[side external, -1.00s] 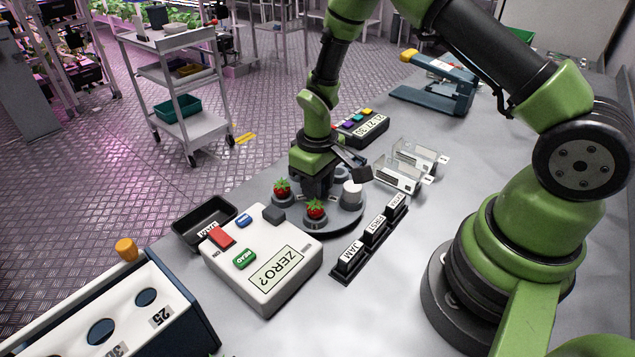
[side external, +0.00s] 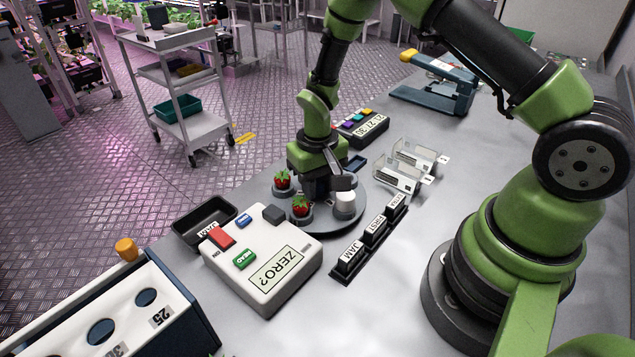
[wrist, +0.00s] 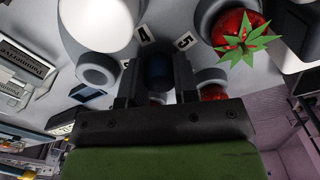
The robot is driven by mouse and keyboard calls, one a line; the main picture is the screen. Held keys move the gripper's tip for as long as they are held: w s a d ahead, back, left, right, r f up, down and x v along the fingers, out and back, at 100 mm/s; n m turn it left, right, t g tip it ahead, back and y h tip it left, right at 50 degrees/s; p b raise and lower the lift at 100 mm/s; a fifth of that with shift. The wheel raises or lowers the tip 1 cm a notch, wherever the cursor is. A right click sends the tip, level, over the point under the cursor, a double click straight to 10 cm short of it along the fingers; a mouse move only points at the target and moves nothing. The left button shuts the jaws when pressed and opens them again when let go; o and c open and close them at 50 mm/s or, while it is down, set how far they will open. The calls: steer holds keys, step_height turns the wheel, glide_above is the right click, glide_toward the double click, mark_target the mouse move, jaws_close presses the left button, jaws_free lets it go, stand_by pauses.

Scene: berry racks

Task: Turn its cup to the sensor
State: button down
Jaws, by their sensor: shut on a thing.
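A round grey turntable (side external: 325,226) carries several grey cups. One strawberry (side external: 301,206) sits in a front cup, close to the dark block (side external: 273,213) on the corner of the white reader box (side external: 288,288). Another strawberry (side external: 282,180) is at the left. A white cylinder (side external: 345,203) stands at the front right. My gripper (side external: 324,196) is low over the turntable. In the wrist view my gripper (wrist: 155,85) is shut on a dark blue rounded piece (wrist: 157,70); I cannot tell whether it is a berry or a knob. A strawberry (wrist: 241,40) shows at upper right.
A black tray (side external: 205,221) lies left of the turntable. A rack of labelled blocks (side external: 370,240) lies to its right, with clear holders (side external: 398,175) behind. A dark box with coloured buttons (side external: 362,128) stands behind my gripper.

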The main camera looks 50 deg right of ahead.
steer(key=shift+m, duration=8.6)
steer(key=c, duration=0.9)
jaws_free()
steer(key=shift+o, duration=0.2)
